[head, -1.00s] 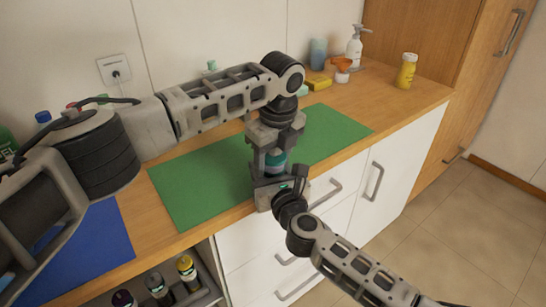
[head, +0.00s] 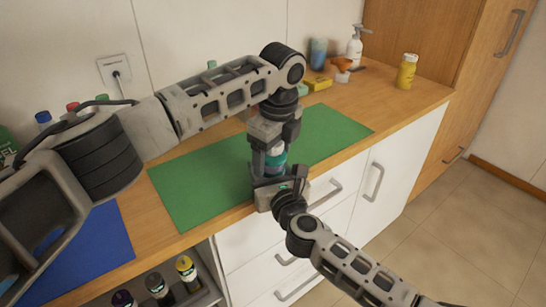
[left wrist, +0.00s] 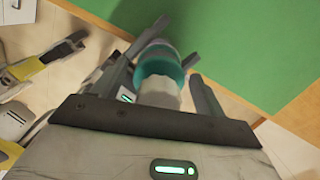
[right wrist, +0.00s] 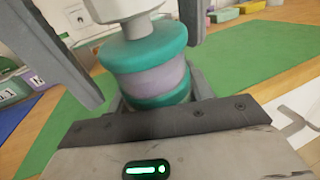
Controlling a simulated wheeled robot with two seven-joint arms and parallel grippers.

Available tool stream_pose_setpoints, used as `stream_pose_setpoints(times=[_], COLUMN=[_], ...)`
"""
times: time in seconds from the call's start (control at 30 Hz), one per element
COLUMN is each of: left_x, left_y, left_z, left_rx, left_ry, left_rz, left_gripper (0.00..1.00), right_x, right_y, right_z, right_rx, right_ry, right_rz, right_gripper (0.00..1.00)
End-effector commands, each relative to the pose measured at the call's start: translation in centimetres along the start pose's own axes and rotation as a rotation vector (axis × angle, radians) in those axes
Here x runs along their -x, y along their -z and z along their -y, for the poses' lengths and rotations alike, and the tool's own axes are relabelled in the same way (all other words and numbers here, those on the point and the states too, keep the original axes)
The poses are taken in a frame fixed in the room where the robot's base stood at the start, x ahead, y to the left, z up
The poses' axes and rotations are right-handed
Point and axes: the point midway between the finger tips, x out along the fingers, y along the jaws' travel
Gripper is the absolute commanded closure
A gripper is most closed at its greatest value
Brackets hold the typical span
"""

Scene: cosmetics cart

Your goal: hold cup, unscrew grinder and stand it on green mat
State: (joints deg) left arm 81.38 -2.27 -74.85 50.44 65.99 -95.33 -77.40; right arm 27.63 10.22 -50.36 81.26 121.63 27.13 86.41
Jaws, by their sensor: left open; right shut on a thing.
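The cup and grinder show as one upright stack of teal and lilac-grey bands. The grinder's white knob is on top in the left wrist view (left wrist: 158,93) and right wrist view (right wrist: 122,12). The cup (right wrist: 158,98) is low in the stack, between my right gripper's fingers. My right gripper (head: 277,180) is shut on it over the front edge of the counter. My left gripper (head: 275,148) points down from above, open, its fingers apart on either side of the knob. The join between grinder and cup is hard to tell. The green mat (head: 195,185) lies flat beside and behind them.
A blue mat (head: 85,255) lies to the left. At the back right stand a spray bottle (head: 355,45), a yellow jar (head: 406,71) and a yellow sponge (head: 318,83). An open drawer with bottles (head: 187,272) is below the counter. The green mat's visible surface is clear.

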Motion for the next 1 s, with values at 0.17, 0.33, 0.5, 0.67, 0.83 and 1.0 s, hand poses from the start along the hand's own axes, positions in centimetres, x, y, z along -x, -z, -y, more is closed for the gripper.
stream_pose_setpoints(times=[0.17, 0.33, 0.5, 0.67, 0.83, 1.0], left_x=[2.5, 3.5, 5.7, 6.1, 4.0, 1.2], left_y=[0.2, 0.2, 0.1, 0.1, 0.1, 0.1], left_z=[0.1, 0.1, 0.0, -0.1, -0.1, -0.1], left_rx=[-0.004, -0.024, -0.202, -0.293, -0.293, -0.292], left_ry=[0.003, 0.003, 0.004, 0.0, -0.001, -0.002], left_rz=[-0.003, -0.001, 0.002, -0.001, -0.003, -0.003], left_gripper=[0.26, 0.31, 0.31, 0.31, 0.31, 0.31], right_x=[0.0, 0.0, 0.0, 0.0, 0.0, 0.0], right_y=[0.1, 0.1, 0.1, 0.1, 0.1, 0.1], right_z=[0.1, 0.1, 0.1, 0.2, 0.1, 0.1], right_rx=[0.003, 0.003, 0.003, 0.003, 0.003, 0.003], right_ry=[0.003, 0.003, 0.003, 0.003, 0.003, 0.003], right_rz=[-0.003, -0.003, -0.003, -0.003, -0.002, -0.002], right_gripper=[1.0, 1.0, 1.0, 1.0, 1.0, 1.0])
